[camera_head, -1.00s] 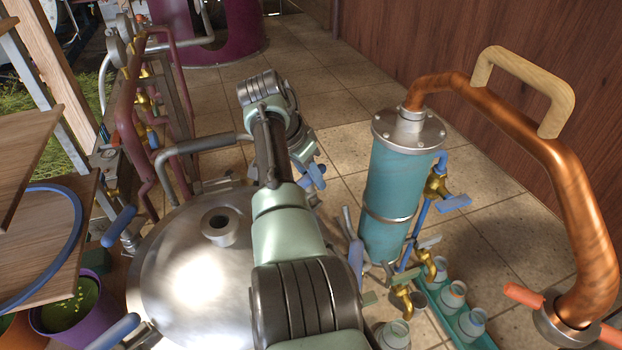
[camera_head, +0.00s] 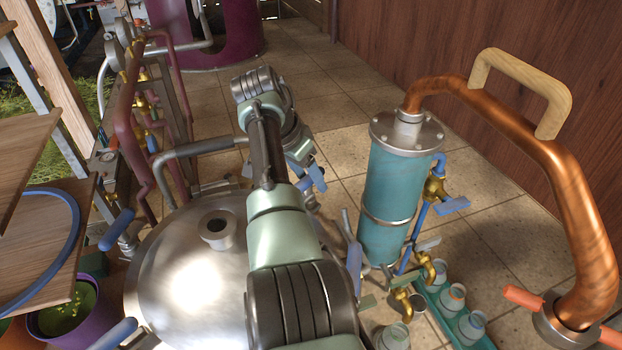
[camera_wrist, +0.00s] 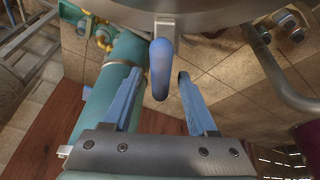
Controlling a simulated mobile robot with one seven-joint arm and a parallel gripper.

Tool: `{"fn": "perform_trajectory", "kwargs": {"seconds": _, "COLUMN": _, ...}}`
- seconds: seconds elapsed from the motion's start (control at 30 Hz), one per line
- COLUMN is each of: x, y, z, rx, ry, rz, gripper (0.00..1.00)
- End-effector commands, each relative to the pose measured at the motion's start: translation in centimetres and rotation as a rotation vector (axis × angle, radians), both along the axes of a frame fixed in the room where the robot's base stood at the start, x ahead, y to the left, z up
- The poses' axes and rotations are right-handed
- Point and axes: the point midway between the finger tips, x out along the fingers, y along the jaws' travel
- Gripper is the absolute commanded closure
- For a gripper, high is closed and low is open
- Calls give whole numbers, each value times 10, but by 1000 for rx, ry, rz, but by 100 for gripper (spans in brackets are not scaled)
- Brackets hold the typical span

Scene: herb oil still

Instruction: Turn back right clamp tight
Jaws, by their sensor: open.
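In the wrist view a blue clamp handle (camera_wrist: 161,68) hangs from the metal rim of the still (camera_wrist: 175,12). My gripper (camera_wrist: 159,80) is open, with one blue finger on each side of the handle. Gaps show between handle and fingers, with no clear contact. In the head view my gripper (camera_head: 313,178) is beyond the shiny domed lid (camera_head: 185,270), at its back right. My arm covers the right part of the lid, and I cannot make out the back right clamp there. Other blue clamp handles show at the back left (camera_head: 118,229) and right (camera_head: 354,264).
A teal condenser cylinder (camera_head: 390,190) stands right of my arm, with a copper pipe (camera_head: 560,190) curving from its top. Brass taps (camera_head: 402,302) and jars (camera_head: 452,298) sit low at the right. Maroon pipes (camera_head: 127,125) stand at left. Tiled floor (camera_head: 345,85) behind is clear.

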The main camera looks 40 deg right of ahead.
Motion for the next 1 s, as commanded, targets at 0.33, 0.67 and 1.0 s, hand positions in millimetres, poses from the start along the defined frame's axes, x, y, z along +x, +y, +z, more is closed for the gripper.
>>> {"fn": "perform_trajectory", "kwargs": {"seconds": 0.33, "x": 0, "y": 29, "z": 68, "rx": -2, "ry": -5, "rz": 1, "gripper": 42}}
{"fn": "perform_trajectory", "kwargs": {"seconds": 0.67, "x": -2, "y": 44, "z": 105, "rx": 0, "ry": 0, "rz": -2, "gripper": 42}}
{"fn": "perform_trajectory", "kwargs": {"seconds": 1.0, "x": -2, "y": 45, "z": 107, "rx": 0, "ry": 1, "rz": -1, "gripper": 42}}
